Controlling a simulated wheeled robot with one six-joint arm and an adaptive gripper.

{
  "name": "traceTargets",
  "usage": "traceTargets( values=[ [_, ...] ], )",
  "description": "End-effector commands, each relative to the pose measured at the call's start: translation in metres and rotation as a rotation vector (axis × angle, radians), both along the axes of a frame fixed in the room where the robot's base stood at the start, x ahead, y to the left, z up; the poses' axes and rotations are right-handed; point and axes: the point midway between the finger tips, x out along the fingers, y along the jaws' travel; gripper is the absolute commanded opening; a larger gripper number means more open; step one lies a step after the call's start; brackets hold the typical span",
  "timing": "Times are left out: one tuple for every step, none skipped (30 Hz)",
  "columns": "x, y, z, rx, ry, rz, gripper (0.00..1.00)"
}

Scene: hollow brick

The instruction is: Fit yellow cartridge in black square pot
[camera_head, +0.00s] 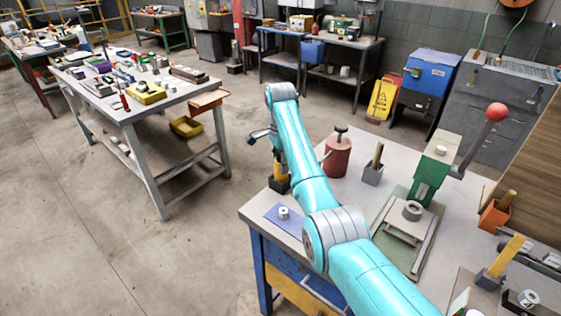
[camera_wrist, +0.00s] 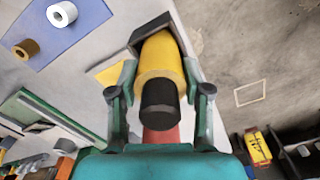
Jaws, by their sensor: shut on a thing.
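The yellow cartridge (camera_wrist: 162,58), with a black near end, is between the two fingers of my gripper (camera_wrist: 160,82), which is shut on it. In the head view the cartridge (camera_head: 279,168) shows upright beside my arm, directly above the black square pot (camera_head: 279,186). The pot (camera_wrist: 141,36) also shows in the wrist view, its dark square rim around the cartridge's far end. The cartridge overlaps the pot's opening; I cannot tell how deep it is. My gripper (camera_head: 264,134) is partly hidden behind the arm in the head view.
A blue mat (camera_head: 283,222) with a small white roll (camera_head: 283,212) lies nearby at the bench's left corner. A red can (camera_head: 338,156) and a grey block holder (camera_head: 374,172) stand to the right. A green press (camera_head: 432,170) stands farther right.

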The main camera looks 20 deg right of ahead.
Motion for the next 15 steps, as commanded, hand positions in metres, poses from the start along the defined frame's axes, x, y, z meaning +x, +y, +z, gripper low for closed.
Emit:
traceTargets(
  values=[
    [0.0001,0.0,-0.0003,0.0,-0.001,0.0,0.0],
    [0.0001,0.0,-0.0007,0.0,-0.001,0.0,0.0],
    [0.0001,0.0,-0.0014,0.0,-0.001,0.0,0.0],
    [0.0001,0.0,-0.0019,0.0,-0.001,0.0,0.0],
    [0.0001,0.0,-0.0023,0.0,-0.001,0.0,0.0],
    [0.0001,0.0,-0.0029,0.0,-0.001,0.0,0.0],
    [0.0001,0.0,-0.0034,0.0,-0.001,0.0,0.0],
    [0.0001,0.0,-0.0039,0.0,0.0,0.0,0.0],
    [0.0001,0.0,-0.0045,0.0,0.0,0.0,0.0],
    [0.0001,0.0,-0.0049,0.0,-0.001,0.0,0.0],
    [0.0001,0.0,-0.0054,0.0,-0.001,0.0,0.0],
    [0.0,0.0,-0.006,0.0,-0.001,0.0,0.0],
    [0.0,0.0,-0.0065,0.0,-0.001,0.0,0.0],
    [0.0,0.0,-0.007,0.0,-0.001,0.0,0.0],
    [0.0001,0.0,-0.0066,0.0,-0.001,0.0,0.58]
  ],
)
